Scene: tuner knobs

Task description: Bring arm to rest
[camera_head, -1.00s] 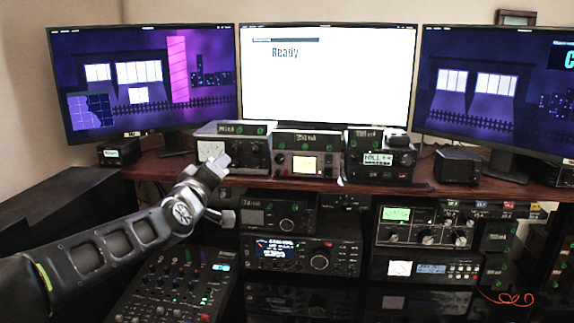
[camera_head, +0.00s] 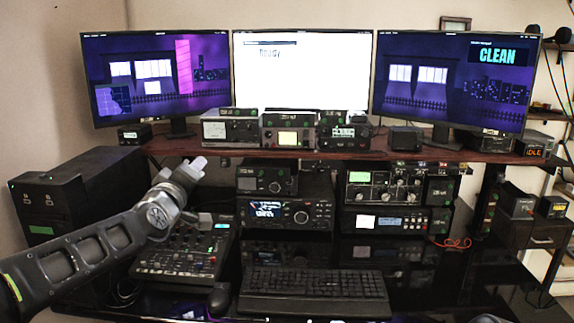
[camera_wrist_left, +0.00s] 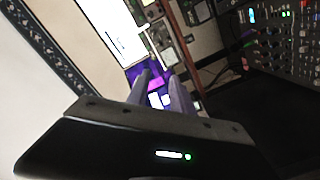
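My left arm comes in from the left in the head view. Its gripper (camera_head: 192,168) is raised in front of the desk shelf, above the mixer (camera_head: 180,252) and left of the radio stack. Nothing shows between its fingers. In the left wrist view the two fingers of the gripper (camera_wrist_left: 160,88) stand apart, with a purple screen behind the gap. The knobbed radios, such as the one with the lit display (camera_head: 290,214), stand apart from the gripper. My right gripper is not in view.
Small radios (camera_head: 229,128) line the wooden shelf (camera_head: 400,152) under three monitors. A keyboard (camera_head: 315,290) and mouse (camera_head: 219,298) lie on the dark desk below. A black cabinet (camera_head: 75,200) stands at the left. The right monitor (camera_head: 440,85) reads "CLEAN".

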